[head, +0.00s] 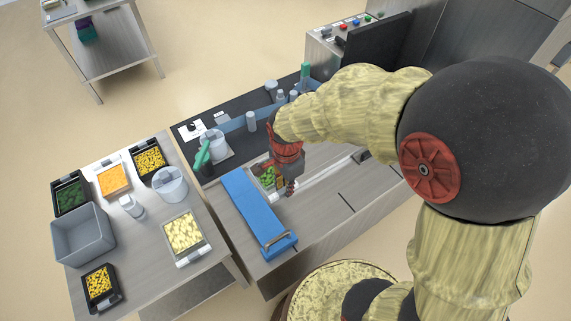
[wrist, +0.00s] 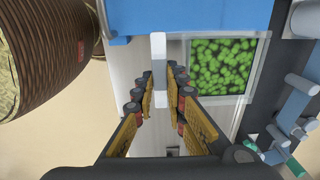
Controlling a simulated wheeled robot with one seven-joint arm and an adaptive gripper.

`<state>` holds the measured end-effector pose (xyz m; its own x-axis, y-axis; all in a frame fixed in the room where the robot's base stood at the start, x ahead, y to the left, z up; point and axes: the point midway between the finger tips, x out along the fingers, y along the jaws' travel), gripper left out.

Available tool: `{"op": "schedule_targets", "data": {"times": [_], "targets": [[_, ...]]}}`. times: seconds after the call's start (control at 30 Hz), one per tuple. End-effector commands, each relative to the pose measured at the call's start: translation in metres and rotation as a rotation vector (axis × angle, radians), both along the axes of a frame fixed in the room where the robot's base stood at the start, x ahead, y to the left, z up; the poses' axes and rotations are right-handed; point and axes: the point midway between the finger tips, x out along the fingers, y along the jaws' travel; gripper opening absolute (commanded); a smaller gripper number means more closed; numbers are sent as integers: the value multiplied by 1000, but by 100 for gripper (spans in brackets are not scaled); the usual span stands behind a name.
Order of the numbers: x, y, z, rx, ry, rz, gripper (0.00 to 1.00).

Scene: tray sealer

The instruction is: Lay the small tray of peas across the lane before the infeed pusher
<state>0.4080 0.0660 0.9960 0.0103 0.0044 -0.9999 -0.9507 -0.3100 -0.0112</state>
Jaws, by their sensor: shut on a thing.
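The small tray of peas has clear-grey walls and green contents. It shows in the wrist view (wrist: 256,97) at the upper right, and in the head view the peas (head: 267,178) are partly hidden by my gripper. My gripper (head: 287,186) points down over the steel machine bed, just right of the blue bar. In the wrist view its fingers (wrist: 160,95) are closed on a pale upright grip (wrist: 158,60) beside the tray, apparently the tray's handle. The long blue bar with a handle (head: 258,212), likely the infeed pusher, lies just left of the tray. I cannot tell whether the tray touches the bed.
The side table at left holds a grey bin (head: 83,236), a clear round tub (head: 170,184), a tray of pale pieces (head: 183,232) and several other filled trays. Bottles and a scale (head: 215,147) stand behind the bed. The lane (head: 325,182) to the right looks clear.

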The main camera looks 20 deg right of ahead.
Motion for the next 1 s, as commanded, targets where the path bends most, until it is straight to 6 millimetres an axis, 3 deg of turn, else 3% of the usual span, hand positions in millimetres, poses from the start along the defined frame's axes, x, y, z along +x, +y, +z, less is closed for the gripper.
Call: {"op": "schedule_targets", "data": {"times": [0.3, 0.5, 0.87, 1.0], "targets": [[60, -37, -35, -1, 2, -5, 0], [86, -53, -67, 0, 3, -2, 0], [105, -64, -91, 0, 1, -1, 0], [108, -66, -111, 0, 2, 0, 0]]}}
